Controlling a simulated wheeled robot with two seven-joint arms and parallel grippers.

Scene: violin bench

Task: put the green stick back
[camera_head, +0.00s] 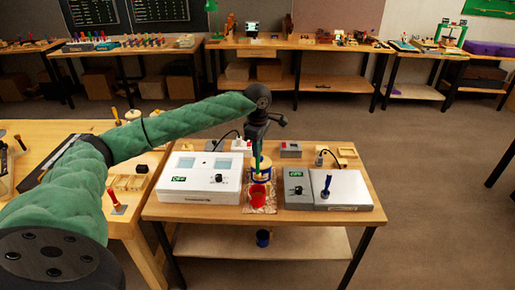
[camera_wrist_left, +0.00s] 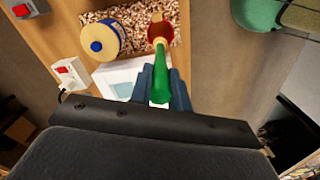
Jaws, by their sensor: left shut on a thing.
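My left gripper (camera_head: 257,150) hangs over the middle of the small bench and points down. In the left wrist view, the left gripper (camera_wrist_left: 160,88) is shut on the green stick (camera_wrist_left: 160,72), whose pale tip reaches away from the fingers. In the head view the red cup (camera_head: 257,197) stands on a speckled mat (camera_head: 262,210), below the gripper. A yellow and blue round container (camera_wrist_left: 102,40) stands beside the cup. My right gripper is not in view.
A white instrument box (camera_head: 200,192) stands left of the cup. Small grey boxes and a wooden stand (camera_head: 347,152) line the bench's back.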

